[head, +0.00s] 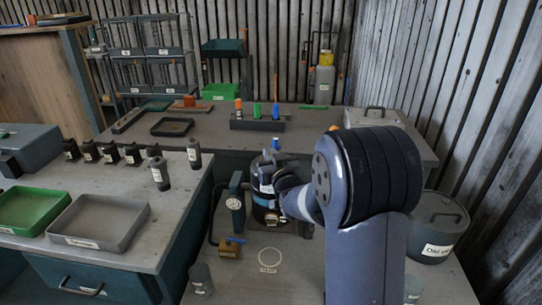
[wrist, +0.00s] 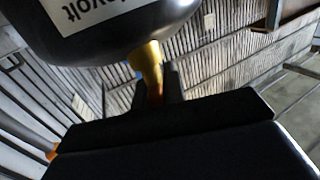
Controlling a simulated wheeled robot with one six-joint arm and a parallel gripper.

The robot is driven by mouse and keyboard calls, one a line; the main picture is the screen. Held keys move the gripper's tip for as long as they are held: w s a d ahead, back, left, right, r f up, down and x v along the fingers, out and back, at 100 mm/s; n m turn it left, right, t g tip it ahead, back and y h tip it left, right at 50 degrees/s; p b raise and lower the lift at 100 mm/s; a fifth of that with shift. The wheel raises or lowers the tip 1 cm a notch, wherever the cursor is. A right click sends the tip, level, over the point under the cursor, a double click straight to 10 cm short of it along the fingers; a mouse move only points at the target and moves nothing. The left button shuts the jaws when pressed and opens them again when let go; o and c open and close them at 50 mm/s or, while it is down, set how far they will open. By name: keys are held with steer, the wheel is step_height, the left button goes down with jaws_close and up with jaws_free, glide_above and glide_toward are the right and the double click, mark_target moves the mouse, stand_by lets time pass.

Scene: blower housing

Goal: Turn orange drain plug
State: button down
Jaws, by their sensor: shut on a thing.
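The dark blower housing (wrist: 105,25) with a white label fills the top left of the wrist view. A brass stub (wrist: 146,58) sticks out of its underside. The orange drain plug (wrist: 156,92) shows as a small orange part below the stub, between the dark fingers. My gripper (wrist: 160,80) is shut on it, and the fingers hide most of it. In the head view the housing (head: 264,184) stands upright on the bench, partly behind my arm. The drain plug and the fingertips are hidden there.
A teal post with a round gauge (head: 232,203) stands close left of the housing, and a brass block (head: 229,250) lies below it. A lidded grey pot (head: 438,226) stands right of my arm. Green (head: 36,208) and grey (head: 98,219) trays lie on the left bench.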

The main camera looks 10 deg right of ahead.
steer(key=shift+n+y, duration=0.3)
steer(key=shift+y, duration=0.2)
steer(key=shift+n+g+y, duration=0.3)
steer(key=shift+n+y, duration=0.4)
steer(key=shift+y, duration=0.3)
steer(key=n+y+p, duration=0.1)
steer(key=n+g+y+p, duration=0.1)
steer(key=y, duration=0.1)
steer(key=n+g+y, duration=0.1)
steer(key=y, duration=0.1)
steer(key=shift+a+r+p, duration=0.15)
steer(key=shift+a+p, duration=0.15)
steer(key=shift+p, duration=0.1)
steer(key=n+g+y+p, duration=0.2)
steer(key=n+g+y, duration=0.1)
steer(key=n+g+y+p, duration=0.1)
steer(key=n+g+y, duration=0.1)
steer(key=shift+s+a, duration=0.3)
steer(key=shift+s, duration=0.05)
steer(key=shift+n+g+y, duration=0.3)
steer(key=shift+g, duration=0.1)
steer(key=c, duration=1.5)
jaws_free()
